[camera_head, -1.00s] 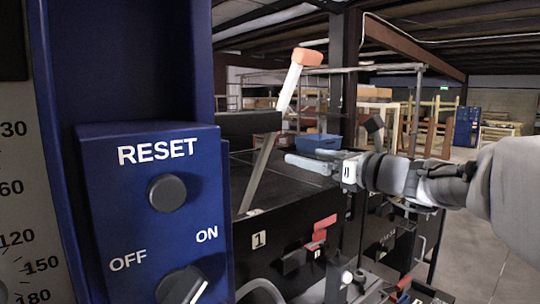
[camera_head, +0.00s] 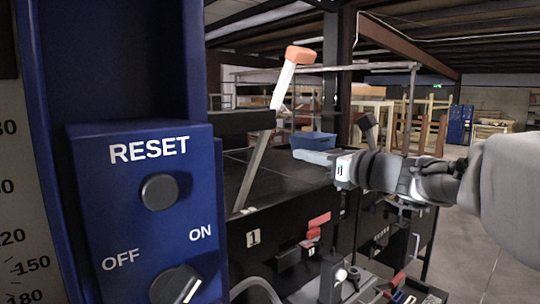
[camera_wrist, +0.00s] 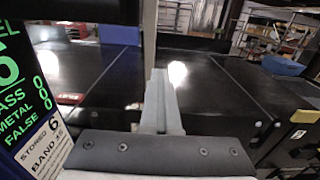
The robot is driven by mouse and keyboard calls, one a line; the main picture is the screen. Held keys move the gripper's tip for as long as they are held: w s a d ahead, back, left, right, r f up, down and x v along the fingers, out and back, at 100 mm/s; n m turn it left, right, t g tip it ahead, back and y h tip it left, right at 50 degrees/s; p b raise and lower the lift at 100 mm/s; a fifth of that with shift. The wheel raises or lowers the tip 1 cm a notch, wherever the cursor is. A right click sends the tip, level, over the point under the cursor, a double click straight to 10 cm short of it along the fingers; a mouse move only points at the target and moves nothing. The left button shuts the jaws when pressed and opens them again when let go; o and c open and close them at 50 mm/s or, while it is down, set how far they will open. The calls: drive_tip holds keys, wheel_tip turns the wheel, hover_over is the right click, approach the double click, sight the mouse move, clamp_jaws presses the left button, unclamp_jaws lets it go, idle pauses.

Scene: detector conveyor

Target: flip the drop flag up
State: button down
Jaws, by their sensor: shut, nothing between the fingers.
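A tilted lever with an orange tip (camera_head: 299,54) and a white upper shaft (camera_head: 282,88) stands beyond the blue control box; it looks like the drop flag, though I cannot be sure. Its grey lower post (camera_head: 254,172) leans the same way, top to the right. A pale upright post also shows in the wrist view (camera_wrist: 149,32), just beyond the fingertips. My gripper (camera_head: 298,155) is shut and empty, to the right of the post in the head view, pointing left. Its closed fingers show in the wrist view (camera_wrist: 159,76). Contact with the post cannot be made out.
A blue box with RESET button (camera_head: 159,191) and OFF/ON knob (camera_head: 175,285) fills the left foreground. The black conveyor (camera_head: 290,182) lies under my gripper. A blue bin (camera_head: 317,140) sits behind it. Small red parts (camera_head: 318,220) are on the front. Open floor is at right.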

idle(0.8)
unclamp_jaws()
idle(0.4)
drive_tip(key=b+v, duration=0.2)
drive_tip(key=v, duration=1.5)
drive_tip(key=shift+s+d, duration=0.15)
